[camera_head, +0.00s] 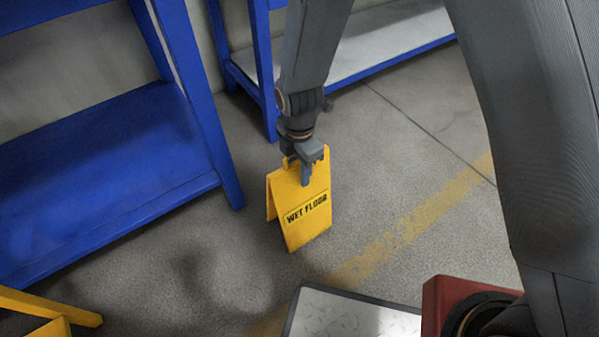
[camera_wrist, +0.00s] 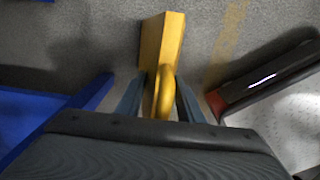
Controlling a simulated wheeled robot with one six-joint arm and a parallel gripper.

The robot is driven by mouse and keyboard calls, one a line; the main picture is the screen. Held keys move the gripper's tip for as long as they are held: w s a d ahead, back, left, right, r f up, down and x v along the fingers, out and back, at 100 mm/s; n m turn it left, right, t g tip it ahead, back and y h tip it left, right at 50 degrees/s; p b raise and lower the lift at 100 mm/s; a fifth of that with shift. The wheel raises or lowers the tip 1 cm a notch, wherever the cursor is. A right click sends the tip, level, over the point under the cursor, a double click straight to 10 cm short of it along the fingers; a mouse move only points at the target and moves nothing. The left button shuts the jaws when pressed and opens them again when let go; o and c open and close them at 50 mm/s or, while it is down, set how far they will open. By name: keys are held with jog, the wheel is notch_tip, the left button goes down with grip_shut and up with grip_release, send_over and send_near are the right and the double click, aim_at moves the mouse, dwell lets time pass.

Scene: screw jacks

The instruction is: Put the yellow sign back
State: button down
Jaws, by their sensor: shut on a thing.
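The yellow sign (camera_head: 304,213) is a folding A-shaped board marked "WET FLOOR". It is upright, its two panels slightly spread, over the grey floor between the blue racks and the faded yellow floor line. I cannot tell whether its lower edge touches the floor. My gripper (camera_head: 305,168) is at the sign's top and shut on it. In the wrist view the sign (camera_wrist: 161,45) extends away from between my two fingers (camera_wrist: 160,98), with its rounded yellow handle between them.
A blue rack (camera_head: 110,160) stands at the left and another blue rack (camera_head: 400,45) at the back. A faded yellow line (camera_head: 410,225) crosses the floor. A yellow frame part (camera_head: 50,305) is at the lower left. Bare floor (camera_head: 200,260) lies left of the sign.

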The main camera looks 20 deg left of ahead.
jog(key=shift+f, duration=0.3)
jog(key=c, duration=1.2)
grip_release()
notch_tip(320, 180, up, 12)
jog(key=p, duration=0.4)
jog(key=shift+r+p, duration=0.1)
jog(key=shift+p, duration=0.3)
jog(key=s+d+r+m, duration=0.5)
jog(key=s+r+m, duration=0.3)
jog(key=m, duration=0.2)
jog(key=s+d+r+m+y, duration=0.1)
jog(key=s+d+r+m, duration=0.5)
jog(key=r+m, duration=0.3)
jog(key=shift+s+d+r+m, duration=0.2)
jog(key=shift+s+m, duration=0.65)
jog(key=shift+m, duration=0.35)
